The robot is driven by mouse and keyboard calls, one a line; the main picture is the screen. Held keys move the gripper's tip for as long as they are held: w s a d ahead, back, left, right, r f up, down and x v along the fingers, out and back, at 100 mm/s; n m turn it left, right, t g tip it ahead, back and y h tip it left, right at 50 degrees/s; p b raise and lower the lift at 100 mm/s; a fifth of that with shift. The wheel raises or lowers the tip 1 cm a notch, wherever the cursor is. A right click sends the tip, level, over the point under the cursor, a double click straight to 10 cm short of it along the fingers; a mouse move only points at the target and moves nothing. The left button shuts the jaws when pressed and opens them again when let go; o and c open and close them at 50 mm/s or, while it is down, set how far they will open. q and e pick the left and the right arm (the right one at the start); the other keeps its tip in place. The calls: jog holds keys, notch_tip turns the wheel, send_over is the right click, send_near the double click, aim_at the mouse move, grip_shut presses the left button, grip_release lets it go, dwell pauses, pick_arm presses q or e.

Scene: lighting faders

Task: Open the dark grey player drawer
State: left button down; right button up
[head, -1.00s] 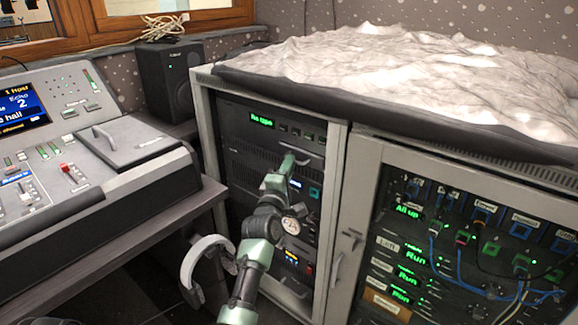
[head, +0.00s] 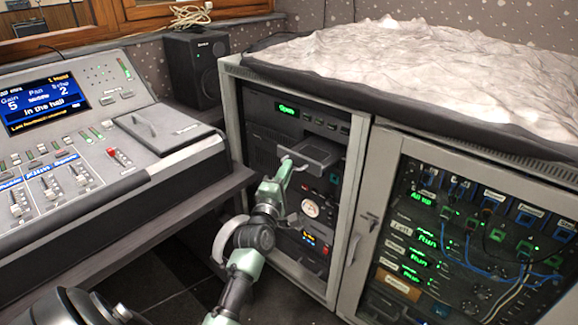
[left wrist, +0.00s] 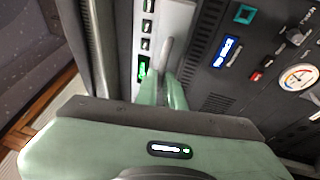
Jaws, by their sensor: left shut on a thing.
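The dark grey player drawer (head: 318,151) sticks out of the upper part of the left rack, below a green display that reads "Open" (head: 287,109). My left gripper (head: 290,163) is shut on the drawer's handle at its front. In the left wrist view, my green fingers (left wrist: 172,84) close on the light grey bar handle (left wrist: 167,52). The gripper covers part of the drawer front. My right gripper is not in view.
A mixing desk (head: 105,140) on a table stands at the left, with a black speaker (head: 196,68) behind it. The right rack (head: 365,235) has a mesh door and cables. A crumpled grey-white cover (head: 430,75) lies over the racks.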

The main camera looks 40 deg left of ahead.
pick_arm(q)
jog(key=shift+w, duration=0.1)
jog(key=c, duration=1.5)
grip_release()
